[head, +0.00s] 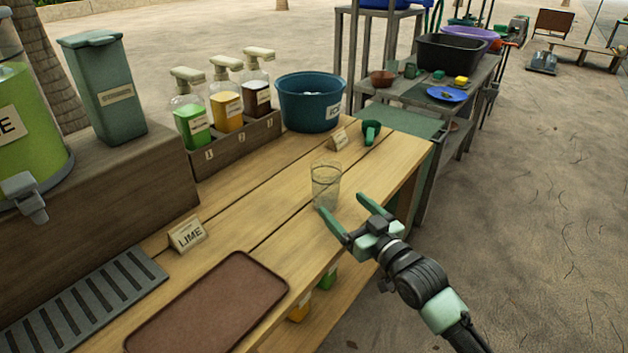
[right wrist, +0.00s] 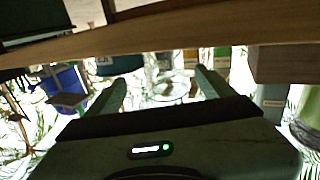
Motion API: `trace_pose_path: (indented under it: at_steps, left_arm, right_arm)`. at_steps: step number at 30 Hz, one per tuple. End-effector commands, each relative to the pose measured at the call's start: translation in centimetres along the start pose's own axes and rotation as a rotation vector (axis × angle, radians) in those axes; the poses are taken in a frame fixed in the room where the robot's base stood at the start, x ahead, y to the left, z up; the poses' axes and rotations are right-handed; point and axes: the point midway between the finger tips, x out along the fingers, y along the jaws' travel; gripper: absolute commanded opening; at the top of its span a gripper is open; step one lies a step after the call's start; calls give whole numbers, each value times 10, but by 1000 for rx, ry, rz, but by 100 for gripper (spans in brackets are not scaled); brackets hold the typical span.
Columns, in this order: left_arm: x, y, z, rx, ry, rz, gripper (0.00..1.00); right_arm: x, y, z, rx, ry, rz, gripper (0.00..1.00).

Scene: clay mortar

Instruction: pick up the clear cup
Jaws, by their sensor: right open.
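The clear cup (head: 326,183) stands upright on the wooden table in the head view, near the table's right edge. My right gripper (head: 344,211) is open and empty, with its two fingers pointing at the cup from the near right side. The fingertips are close to the cup's lower part; I cannot tell whether they touch it. In the right wrist view the open fingers (right wrist: 160,85) frame a faint, glassy cup (right wrist: 163,68) beyond them, in a picture that appears upside down. My left gripper is not in view.
A blue-green ice bucket (head: 310,102), a green scoop (head: 371,132) and a small sign (head: 339,138) stand behind the cup. Bottles in a wooden rack (head: 236,143) are at the back left. A brown tray (head: 212,300) lies at the front, with bare table between it and the cup.

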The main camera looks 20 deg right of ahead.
Motion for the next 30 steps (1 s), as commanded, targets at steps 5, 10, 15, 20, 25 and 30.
trace_pose_path:
  at_steps: [5, 10, 15, 20, 25, 30]
  left_arm:
    - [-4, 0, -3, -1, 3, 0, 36]
    - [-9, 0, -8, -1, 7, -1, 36]
    - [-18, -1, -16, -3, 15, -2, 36]
    - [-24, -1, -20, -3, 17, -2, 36]
    - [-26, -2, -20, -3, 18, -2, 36]
    - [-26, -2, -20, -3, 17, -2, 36]
  right_arm:
    - [17, 0, 0, 0, 1, 0, 83]
    - [36, -3, -2, 1, 1, 0, 83]
    - [62, -6, -4, 1, 2, 0, 83]
    - [76, -6, -4, -1, 0, -1, 83]
    - [77, -6, -4, -1, -1, -1, 83]
    - [77, -6, -4, -1, -1, -1, 55]
